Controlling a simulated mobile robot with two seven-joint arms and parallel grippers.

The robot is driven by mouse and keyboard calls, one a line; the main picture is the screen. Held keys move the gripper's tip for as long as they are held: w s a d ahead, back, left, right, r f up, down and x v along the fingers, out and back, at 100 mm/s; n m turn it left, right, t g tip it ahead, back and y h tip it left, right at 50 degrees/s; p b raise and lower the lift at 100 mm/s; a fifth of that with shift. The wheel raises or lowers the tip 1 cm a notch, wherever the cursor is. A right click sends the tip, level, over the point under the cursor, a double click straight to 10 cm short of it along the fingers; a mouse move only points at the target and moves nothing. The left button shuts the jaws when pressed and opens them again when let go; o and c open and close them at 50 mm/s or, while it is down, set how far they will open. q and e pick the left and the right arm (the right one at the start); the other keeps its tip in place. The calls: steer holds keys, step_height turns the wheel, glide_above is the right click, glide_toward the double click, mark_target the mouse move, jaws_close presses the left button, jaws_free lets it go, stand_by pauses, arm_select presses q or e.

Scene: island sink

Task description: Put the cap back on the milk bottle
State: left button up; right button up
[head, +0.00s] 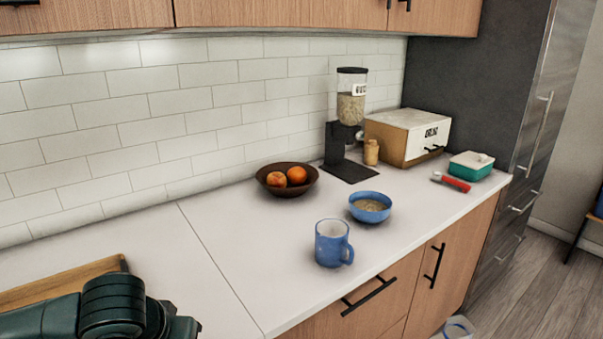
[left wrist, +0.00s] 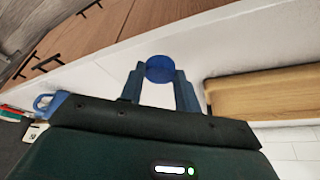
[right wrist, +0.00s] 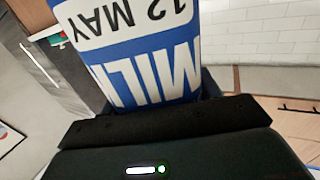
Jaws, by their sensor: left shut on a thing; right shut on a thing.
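The blue cap (left wrist: 160,68) is held between the fingertips of my left gripper (left wrist: 160,78), which is shut on it. The cap is a small round disc, seen against the white counter in the left wrist view. The milk bottle (right wrist: 135,50), white and blue with "MILK" and "12 MAY" on its label, fills the upper middle of the right wrist view. My right gripper (right wrist: 155,95) is shut on it; its fingers are mostly hidden by the bottle. The bottle's mouth is out of view. Neither the cap nor the bottle shows in the head view, where only my arm shows at the lower left.
A blue mug (head: 332,243) stands near the counter's front edge. Behind it are a blue bowl (head: 370,208), a brown fruit bowl (head: 268,181), a cereal dispenser (head: 351,110) and a bread box (head: 405,135). A wooden board (head: 60,285) lies at the left. The counter's middle is clear.

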arm_select(q)
steer(key=shift+r, duration=0.2)
arm_select(e)
steer(key=m+h, duration=0.1)
steer(key=a+r+h, duration=0.1)
steer(key=m+h, duration=0.1)
steer(key=shift+w+a+r+m+h, duration=0.15)
steer(key=shift+w+m+h, duration=0.15)
steer(key=shift+h, duration=0.1)
steer(key=w+a+n+g+y, duration=0.2)
steer(key=a+n+g+y, duration=0.1)
steer(key=a+n+y, duration=0.5)
steer(key=a+r+y, duration=0.1)
steer(key=a+y, duration=0.2)
steer(key=a, duration=0.3)
steer(key=shift+w+a+g+y, duration=0.2)
steer(key=shift+w+g+y, duration=0.1)
steer(key=shift+g, duration=0.1)
steer(key=shift+s, duration=0.1)
